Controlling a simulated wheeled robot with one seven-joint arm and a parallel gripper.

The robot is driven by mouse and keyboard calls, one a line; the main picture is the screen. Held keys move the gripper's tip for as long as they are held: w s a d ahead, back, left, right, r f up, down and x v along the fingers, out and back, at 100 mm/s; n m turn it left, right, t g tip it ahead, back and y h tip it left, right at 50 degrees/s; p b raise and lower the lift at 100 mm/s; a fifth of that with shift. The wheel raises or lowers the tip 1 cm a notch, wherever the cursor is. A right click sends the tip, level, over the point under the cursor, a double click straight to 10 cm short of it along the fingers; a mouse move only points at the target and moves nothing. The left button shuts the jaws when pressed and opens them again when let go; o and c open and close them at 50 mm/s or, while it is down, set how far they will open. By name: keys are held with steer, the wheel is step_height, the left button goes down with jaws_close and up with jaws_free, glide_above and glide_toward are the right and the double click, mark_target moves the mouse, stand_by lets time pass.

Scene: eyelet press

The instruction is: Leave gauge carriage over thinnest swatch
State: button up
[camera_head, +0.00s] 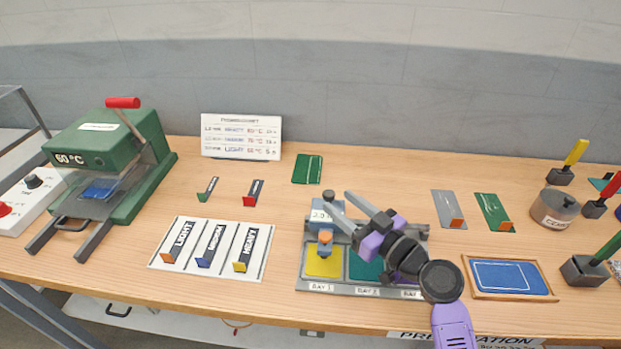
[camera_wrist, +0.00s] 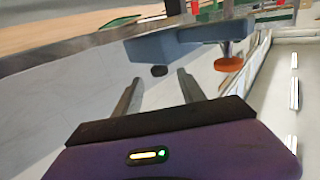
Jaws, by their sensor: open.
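The gauge carriage (camera_head: 322,220), a blue-grey block with a small display and an orange knob (camera_head: 325,238), stands at the left end of the gauge stand (camera_head: 300,286), over the yellow swatch (camera_head: 322,266) in bay 1. A teal swatch (camera_head: 361,268) lies in bay 2. Bay 3 is mostly hidden behind my gripper. My gripper (camera_head: 337,195) is open and empty, its fingertips close above and behind the carriage. In the wrist view the carriage (camera_wrist: 180,42) and orange knob (camera_wrist: 229,64) are beyond my open fingers (camera_wrist: 158,80); contact cannot be told.
A white card (camera_head: 160,264) with LIGHT, MEDIUM and HEAVY tags lies left of the stand. The green press (camera_head: 140,150) is farther left. A framed blue panel (camera_head: 508,279) and a round tin (camera_head: 556,208) are to the right. Free wood lies behind the stand.

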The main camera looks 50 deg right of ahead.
mark_target(325, 192)
steer(key=w, duration=0.2)
steer(key=w+p, duration=0.1)
steer(key=w, duration=0.1)
steer(key=w+p, duration=0.1)
steer(key=w, duration=0.1)
steer(key=shift+w+d+r, duration=0.15)
steer(key=shift+w+d, duration=0.05)
steer(key=shift+d, duration=0.2)
steer(key=shift+w+p, duration=0.45)
steer(key=shift+w, duration=0.3)
steer(key=shift+c, duration=0.5)
jaws_close()
